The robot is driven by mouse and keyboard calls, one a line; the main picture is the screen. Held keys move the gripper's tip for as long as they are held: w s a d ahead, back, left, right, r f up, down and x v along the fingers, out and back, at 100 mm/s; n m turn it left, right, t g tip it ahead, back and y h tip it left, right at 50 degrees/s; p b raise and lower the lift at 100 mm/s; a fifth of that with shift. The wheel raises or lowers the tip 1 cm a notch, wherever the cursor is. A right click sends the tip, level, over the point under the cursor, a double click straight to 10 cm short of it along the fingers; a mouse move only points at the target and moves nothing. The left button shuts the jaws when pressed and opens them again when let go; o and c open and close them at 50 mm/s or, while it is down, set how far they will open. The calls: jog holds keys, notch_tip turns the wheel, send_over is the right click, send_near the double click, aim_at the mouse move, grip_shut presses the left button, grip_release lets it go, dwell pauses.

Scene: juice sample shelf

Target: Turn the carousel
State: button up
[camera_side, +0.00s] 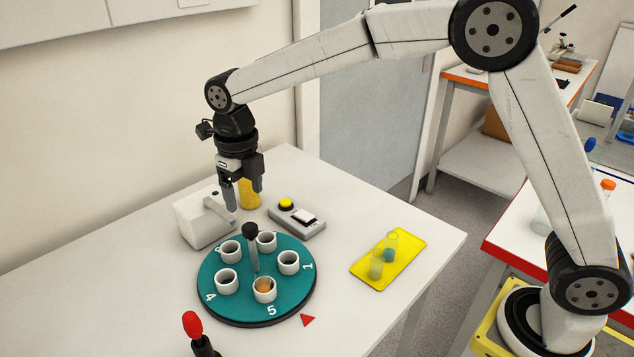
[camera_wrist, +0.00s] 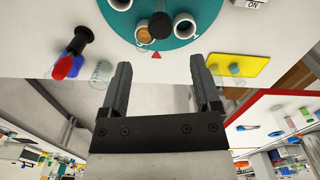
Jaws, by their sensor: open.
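The carousel (camera_side: 287,301) is a round teal disc on the white table, with several white cups near its rim and the white numbers 4, 5 and 1 showing. A grey post with a black knob (camera_side: 250,230) stands upright at its centre. The cup by the 5 (camera_side: 265,290) holds something orange. A red triangle (camera_side: 307,320) lies on the table beside the disc's rim. My gripper (camera_side: 244,196) is open, points down and hangs above the table, apart from the knob. The wrist view shows empty space between its fingers (camera_wrist: 160,64), with the carousel (camera_wrist: 185,40) beyond them.
A white box (camera_side: 200,222) and a yellow-orange container (camera_side: 249,193) stand behind the carousel. A yellow tray (camera_side: 362,271) with small vials lies right. A red-tipped black object (camera_side: 193,325) stands in front. The table's left part is clear.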

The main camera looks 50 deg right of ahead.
jog(key=shift+r, duration=0.25)
jog(key=c, duration=0.7)
notch_tip(320, 180, up, 4)
grip_shut()
jog(key=s+d+m+g+y, duration=0.3)
jog(key=s+d+m, duration=0.2)
jog(key=m, duration=0.8)
notch_tip(320, 180, down, 11)
jog(key=shift+f+n+t, duration=0.2)
jog(key=shift+n+t, duration=0.1)
